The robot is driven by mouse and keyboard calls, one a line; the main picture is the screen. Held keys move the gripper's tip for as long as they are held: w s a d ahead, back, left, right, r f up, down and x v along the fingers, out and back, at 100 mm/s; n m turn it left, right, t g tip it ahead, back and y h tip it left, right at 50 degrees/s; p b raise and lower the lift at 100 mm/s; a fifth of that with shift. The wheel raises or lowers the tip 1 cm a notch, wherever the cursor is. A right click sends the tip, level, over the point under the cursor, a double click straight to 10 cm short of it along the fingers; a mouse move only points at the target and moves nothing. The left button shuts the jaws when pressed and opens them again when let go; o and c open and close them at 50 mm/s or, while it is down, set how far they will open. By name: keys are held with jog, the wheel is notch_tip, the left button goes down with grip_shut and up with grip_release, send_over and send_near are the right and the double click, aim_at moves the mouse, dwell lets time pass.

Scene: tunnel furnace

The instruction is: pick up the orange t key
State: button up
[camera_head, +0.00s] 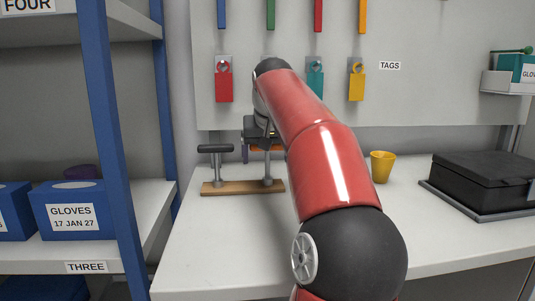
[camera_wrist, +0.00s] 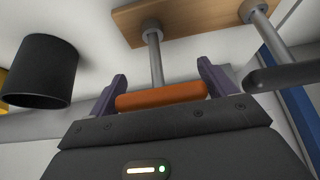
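The orange T key has an orange bar handle (camera_wrist: 161,96) on a grey metal shaft. It stands upright in a wooden base (camera_head: 225,188) on the white worktop; the base also shows in the wrist view (camera_wrist: 190,16). In the head view the handle (camera_head: 266,149) is partly hidden by my arm. My gripper (camera_wrist: 161,72) has its two purple fingers spread, one at each end of the orange handle. The handle nearly fills the gap; contact is not clear. A second T key with a dark grey handle (camera_head: 215,148) stands at the left of the same base.
A yellow cup (camera_head: 382,166) and a black case (camera_head: 484,172) stand on the worktop to the right. A blue-posted shelf (camera_head: 108,130) with glove boxes (camera_head: 72,210) is at the left. Coloured tags (camera_head: 223,84) hang on the back panel. The front worktop is clear.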

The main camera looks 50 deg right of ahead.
jog(key=c, duration=0.6)
notch_tip(320, 180, up, 8)
jog(key=shift+w+p, duration=0.1)
jog(key=shift+p, duration=0.65)
jog(key=shift+r, duration=1)
